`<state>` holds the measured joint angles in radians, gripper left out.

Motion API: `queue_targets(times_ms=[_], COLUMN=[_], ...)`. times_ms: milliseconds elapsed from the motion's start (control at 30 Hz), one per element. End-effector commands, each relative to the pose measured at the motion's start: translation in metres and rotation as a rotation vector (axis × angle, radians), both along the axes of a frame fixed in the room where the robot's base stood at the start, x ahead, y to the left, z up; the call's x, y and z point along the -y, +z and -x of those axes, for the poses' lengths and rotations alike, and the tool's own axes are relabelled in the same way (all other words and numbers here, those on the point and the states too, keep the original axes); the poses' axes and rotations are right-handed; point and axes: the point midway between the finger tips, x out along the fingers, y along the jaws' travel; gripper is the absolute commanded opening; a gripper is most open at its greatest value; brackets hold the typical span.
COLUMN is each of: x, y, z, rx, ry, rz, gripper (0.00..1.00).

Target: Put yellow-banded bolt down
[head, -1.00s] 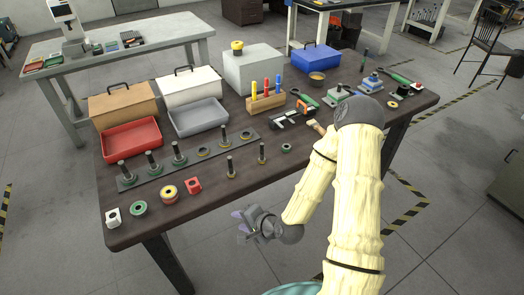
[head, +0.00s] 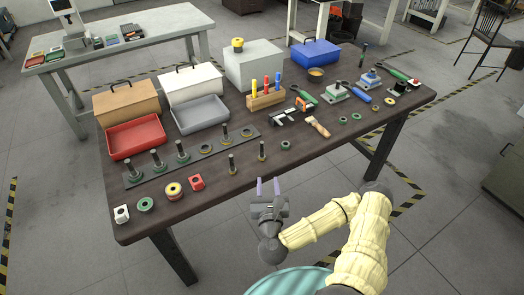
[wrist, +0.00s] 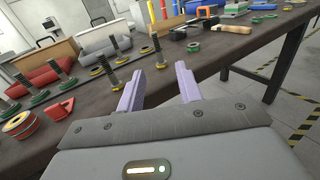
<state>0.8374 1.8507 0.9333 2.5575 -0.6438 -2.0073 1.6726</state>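Two dark bolts with yellow bands at their feet stand upright on the bare table, a left one (head: 231,164) and a right one (head: 262,151). Both stand beyond the table's front edge from my gripper (head: 268,187). The right one also shows in the wrist view (wrist: 158,52), as does the left one (wrist: 106,70). My gripper is open, its two purple fingers apart with nothing between them. It is in front of the table edge, apart from the bolts. Which bolt the task means, I cannot tell.
A dark plate (head: 205,160) behind holds several upright bolts and rings.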

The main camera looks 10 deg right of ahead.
Motion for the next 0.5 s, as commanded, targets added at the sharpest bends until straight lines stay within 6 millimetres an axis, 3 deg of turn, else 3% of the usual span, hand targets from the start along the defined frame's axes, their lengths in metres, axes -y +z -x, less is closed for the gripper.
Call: queue_targets(times_ms=[267, 500], x=[0.000, 0.003], y=[-0.001, -0.005], z=[-0.002, -0.020], rx=[0.000, 0.003], ry=[0.004, 0.003], rz=[0.005, 0.010], gripper=[0.35, 0.35])
